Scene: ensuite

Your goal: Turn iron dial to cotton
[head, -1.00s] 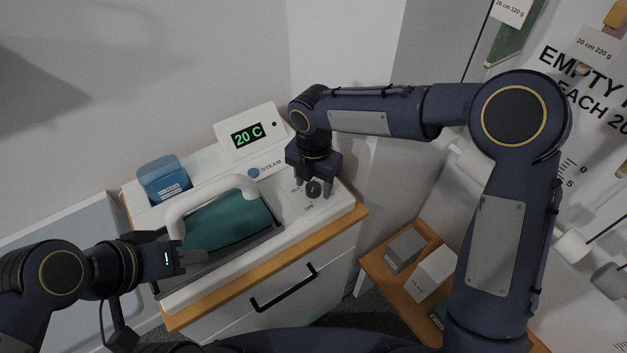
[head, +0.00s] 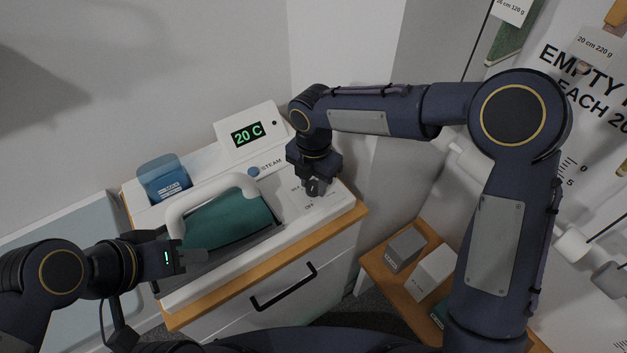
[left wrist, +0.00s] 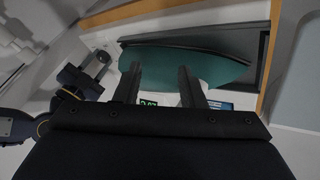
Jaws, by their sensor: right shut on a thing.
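The iron station has a dark round dial (head: 313,187) on its white top, with small printed labels around it; "OFF" reads at the dial's front. My right gripper (head: 313,190) points down over the dial and is shut on it, hiding much of it and some labels. The teal iron (head: 226,218) with a white handle (head: 205,197) sits on the station. My left gripper (head: 206,257) is beside the iron's near left end. In the left wrist view its two fingers (left wrist: 160,88) are apart with nothing between them, the teal iron beyond.
A display (head: 248,135) reads "20 C". A blue STEAM button (head: 253,173) lies left of the dial. A blue container (head: 164,180) stands at the back left. A wooden shelf (head: 376,263) with boxes is at the right. A drawer handle (head: 283,287) juts out in front.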

